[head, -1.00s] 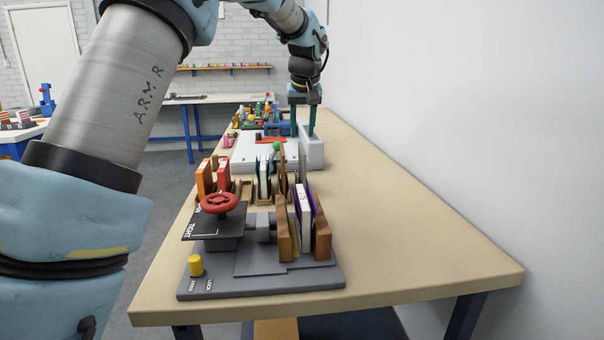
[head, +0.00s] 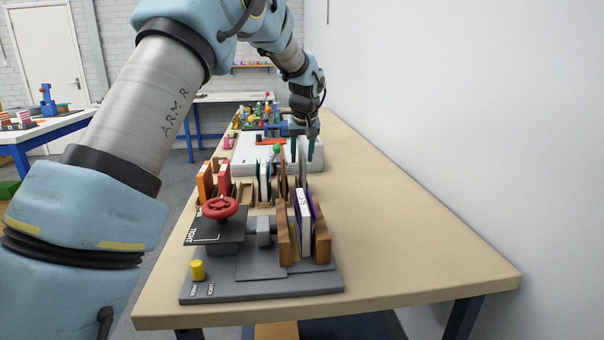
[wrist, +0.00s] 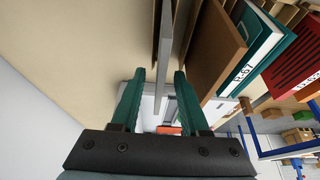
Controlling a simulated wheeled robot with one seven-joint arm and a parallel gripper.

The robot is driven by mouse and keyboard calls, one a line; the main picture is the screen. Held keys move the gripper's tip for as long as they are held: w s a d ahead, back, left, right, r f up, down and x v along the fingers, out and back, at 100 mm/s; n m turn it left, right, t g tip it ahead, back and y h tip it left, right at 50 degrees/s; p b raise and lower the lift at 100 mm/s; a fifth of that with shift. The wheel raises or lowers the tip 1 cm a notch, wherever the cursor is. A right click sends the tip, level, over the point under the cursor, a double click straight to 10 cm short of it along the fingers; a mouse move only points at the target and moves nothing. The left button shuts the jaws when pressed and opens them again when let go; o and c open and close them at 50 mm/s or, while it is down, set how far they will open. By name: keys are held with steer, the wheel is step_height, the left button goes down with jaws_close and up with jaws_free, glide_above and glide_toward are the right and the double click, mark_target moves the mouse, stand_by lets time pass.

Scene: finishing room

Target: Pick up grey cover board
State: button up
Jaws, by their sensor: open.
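The grey cover board (head: 303,172) is a thin upright sheet at the right end of a row of boards and books on the bench. In the wrist view the grey cover board (wrist: 165,40) shows nearly edge-on, running into the space between the fingers. My gripper (head: 302,160) has two teal fingers pointing down at the board. In the wrist view my gripper (wrist: 159,73) is open, with one finger on each side of the board and visible gaps beside it. The board's lower part is hidden in the head view.
A brown board (wrist: 218,48) stands close beside it, then a teal book (wrist: 262,45) and a red book (wrist: 295,75). In front is a press with a red handwheel (head: 220,207) and clamped books. A white machine (head: 250,155) stands behind. The bench's right side (head: 400,240) is clear.

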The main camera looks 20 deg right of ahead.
steer(key=shift+f, duration=0.25)
stand_by(0.3)
steer(key=shift+c, duration=0.2)
jaws_close()
stand_by(1.3)
